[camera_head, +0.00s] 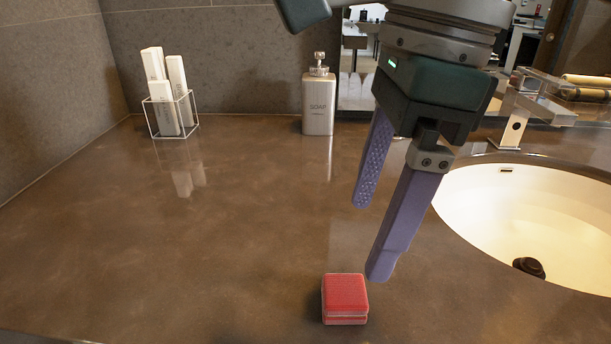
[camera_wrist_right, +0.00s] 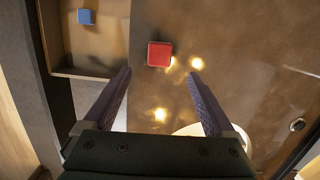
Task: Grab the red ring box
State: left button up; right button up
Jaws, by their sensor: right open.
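The red ring box (camera_head: 345,297) is a small rounded cube with a pale seam, standing on the brown counter near its front edge. It also shows in the right wrist view (camera_wrist_right: 159,54), just beyond the fingertips and roughly between their lines. My right gripper (camera_head: 371,241) is open and empty, with its two purple fingers pointing down. It hangs above the counter, up and to the right of the box in the head view, apart from it. My left gripper is in neither view.
A white sink basin (camera_head: 535,215) is at the right with a faucet (camera_head: 515,125) behind it. A soap bottle (camera_head: 319,100) and a wire holder with white boxes (camera_head: 170,95) stand at the back. In the wrist view, a blue box (camera_wrist_right: 86,17) lies in a tray-like recess. The counter's left is clear.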

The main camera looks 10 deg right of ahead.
aim_at(346, 289)
jog(key=f, duration=0.4)
jog(key=shift+s+a, duration=0.2)
jog(key=shift+a, duration=0.2)
jog(key=shift+w+a+f, duration=0.15)
jog(key=shift+w+f, duration=0.05)
jog(key=shift+f, duration=1.15)
jog(key=shift+w+a+f, duration=0.1)
jog(key=shift+w+f, duration=0.05)
jog(key=shift+f, duration=1.2)
grip_shut()
jog(key=shift+r, duration=0.1)
